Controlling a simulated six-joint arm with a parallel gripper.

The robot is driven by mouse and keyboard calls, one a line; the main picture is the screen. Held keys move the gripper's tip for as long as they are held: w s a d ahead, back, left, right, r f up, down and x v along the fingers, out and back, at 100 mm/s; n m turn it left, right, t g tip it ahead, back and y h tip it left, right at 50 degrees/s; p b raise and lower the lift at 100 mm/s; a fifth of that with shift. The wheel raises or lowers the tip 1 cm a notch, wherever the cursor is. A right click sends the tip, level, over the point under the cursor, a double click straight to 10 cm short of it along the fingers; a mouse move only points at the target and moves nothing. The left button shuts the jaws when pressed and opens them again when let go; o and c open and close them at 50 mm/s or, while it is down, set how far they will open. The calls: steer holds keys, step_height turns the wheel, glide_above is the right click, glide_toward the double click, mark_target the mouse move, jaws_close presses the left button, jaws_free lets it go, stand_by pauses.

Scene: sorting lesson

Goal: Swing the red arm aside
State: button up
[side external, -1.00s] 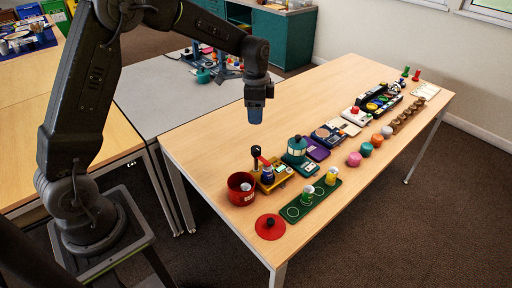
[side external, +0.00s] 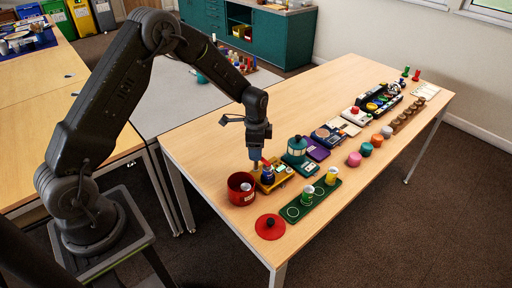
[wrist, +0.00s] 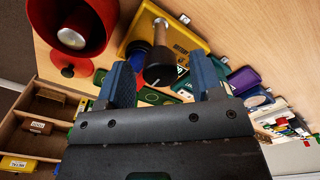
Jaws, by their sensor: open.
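The red arm (side external: 265,162) shows as a small red piece just right of my fingertips, above a yellow base (side external: 269,184) with a dark blue round part (side external: 267,175). My gripper (side external: 254,155) is open and low over that base. In the wrist view, a dark-topped post (wrist: 160,65) stands between the two blue fingers of my gripper (wrist: 161,82), with a gap visible on either side. The yellow base (wrist: 190,37) lies behind the post. In the side view my fingers hide the black knob.
A red lid (side external: 270,227) and a green board (side external: 297,212) with green and yellow pieces are in front. The table's left back is clear.

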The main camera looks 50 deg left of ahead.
steer(key=shift+c, duration=0.2)
steer(key=c, duration=0.9)
steer(key=shift+n, duration=0.3)
steer(key=n, duration=0.3)
steer(key=shift+n, duration=0.4)
steer(key=n, duration=0.9)
steer(key=shift+n, duration=2.2)
